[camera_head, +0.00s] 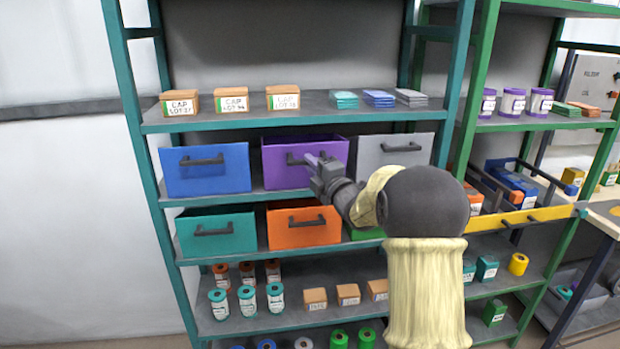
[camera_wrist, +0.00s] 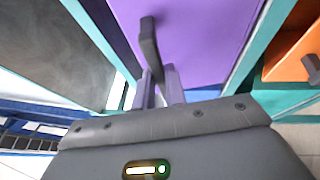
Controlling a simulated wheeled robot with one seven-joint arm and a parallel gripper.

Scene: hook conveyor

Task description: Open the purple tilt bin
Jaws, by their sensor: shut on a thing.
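The purple tilt bin (camera_head: 290,175) sits in the upper bin row, between a blue and a grey bin. Its dark handle (camera_head: 296,160) is on the front, and a strip of its inside shows above the front edge. My gripper (camera_head: 316,161) reaches in from the right and is shut on the handle. In the wrist view the purple front (camera_wrist: 205,40) fills the top middle, and the dark handle (camera_wrist: 149,40) runs down to between my gripper's fingers (camera_wrist: 159,88). I cannot tell exactly how far the bin is tilted.
A blue bin (camera_head: 205,180) and a grey bin (camera_head: 425,149) flank it. A teal bin (camera_head: 215,244) and an orange bin (camera_head: 303,236) are below, with a green bin (camera_head: 365,233) partly behind my arm. Boxes labelled CAP (camera_head: 231,100) stand on the shelf above.

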